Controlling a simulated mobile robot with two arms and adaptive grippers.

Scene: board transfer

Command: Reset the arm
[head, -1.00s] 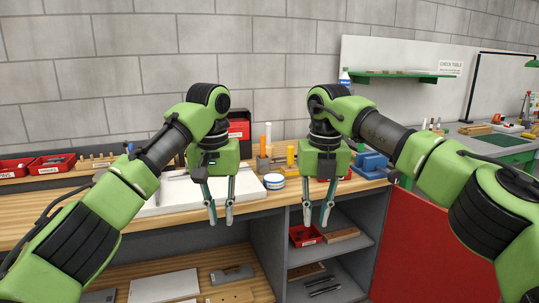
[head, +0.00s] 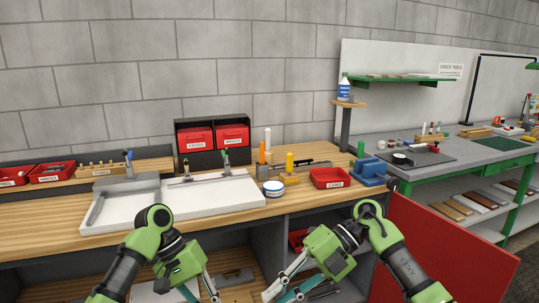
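My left gripper (head: 202,292) hangs low at the bottom of the head view, in front of the workbench. Its two fingers are apart with nothing seen between them; their tips are at the picture's lower edge. My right gripper (head: 275,296) is to its right, tilted down and left, in front of the bench's open shelves. Its fingers are also spread and look empty. Both arms are folded low, and both grippers are below the bench top.
A red panel (head: 440,250) stands at right. A grey table (head: 480,150) is beyond. Space above the bench is clear.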

